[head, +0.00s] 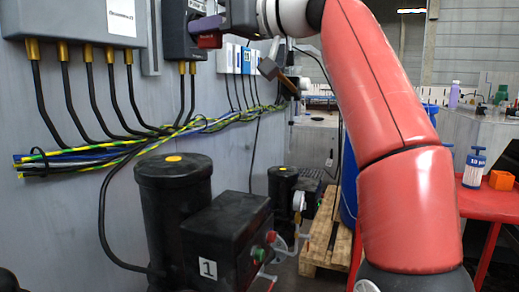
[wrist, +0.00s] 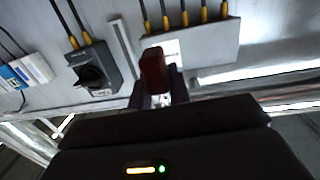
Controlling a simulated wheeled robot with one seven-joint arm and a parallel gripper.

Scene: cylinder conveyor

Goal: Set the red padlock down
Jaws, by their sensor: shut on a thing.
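The red padlock (head: 209,41) is small and dark red in the head view, up near the wall boxes. My gripper (head: 206,28) is shut on it, with a purple finger just above it. In the wrist view the padlock (wrist: 152,70) shows its red body at the fingertips (wrist: 158,88), with the wall boxes behind it. Its shackle cannot be made out. Whether the padlock touches the dark switch box (head: 178,32) behind it cannot be told.
A grey cabinet (head: 75,20) with cables hangs on the wall. Black pump units (head: 175,200) marked 1 stand below. A wooden pallet (head: 322,240) and blue barrel (head: 349,190) stand behind. A red table (head: 487,205) at right holds a bottle and an orange block.

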